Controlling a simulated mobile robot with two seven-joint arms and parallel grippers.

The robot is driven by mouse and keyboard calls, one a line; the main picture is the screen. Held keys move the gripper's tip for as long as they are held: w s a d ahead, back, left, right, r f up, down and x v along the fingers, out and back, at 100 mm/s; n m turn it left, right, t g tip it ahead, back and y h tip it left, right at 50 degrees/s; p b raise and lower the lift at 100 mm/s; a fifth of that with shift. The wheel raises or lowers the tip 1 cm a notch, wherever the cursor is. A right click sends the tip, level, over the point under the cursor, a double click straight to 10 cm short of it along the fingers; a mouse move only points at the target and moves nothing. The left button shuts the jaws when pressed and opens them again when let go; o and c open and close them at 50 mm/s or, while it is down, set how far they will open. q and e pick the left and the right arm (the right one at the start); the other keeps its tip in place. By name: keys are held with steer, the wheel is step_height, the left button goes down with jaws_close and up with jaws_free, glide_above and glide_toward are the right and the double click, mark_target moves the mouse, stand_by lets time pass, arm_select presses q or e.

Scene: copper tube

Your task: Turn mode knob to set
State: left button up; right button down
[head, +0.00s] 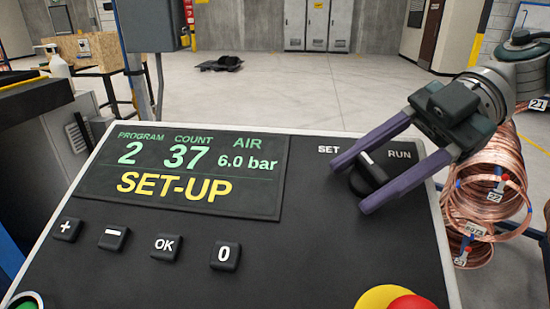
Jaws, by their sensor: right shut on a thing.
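The black mode knob (369,174) is on the sloping control panel (310,255), below and between the white labels SET (328,150) and RUN (399,154). Its white mark points up and to the left, toward the SET side. The display (185,172) reads PROGRAM 2, COUNT 37, AIR 6.0 bar and SET-UP in yellow. My right gripper (350,187) comes in from the upper right, and its two purple fingers are shut on the knob, one on each side. The fingers hide part of the knob. My left gripper is not in view.
A red and yellow emergency stop (410,301) sits at the bottom edge, below the knob. Coiled copper tube (485,185) hangs right of the panel, near my right arm. Open floor lies behind.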

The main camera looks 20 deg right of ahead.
steer(key=shift+n+g+h+b, duration=0.4)
steer(key=shift+n+g+b, duration=0.2)
steer(key=shift+n+g, duration=0.4)
steer(key=shift+g, duration=0.3)
steer(key=shift+c, duration=1.4)
jaws_free()
steer(key=shift+a, duration=0.1)
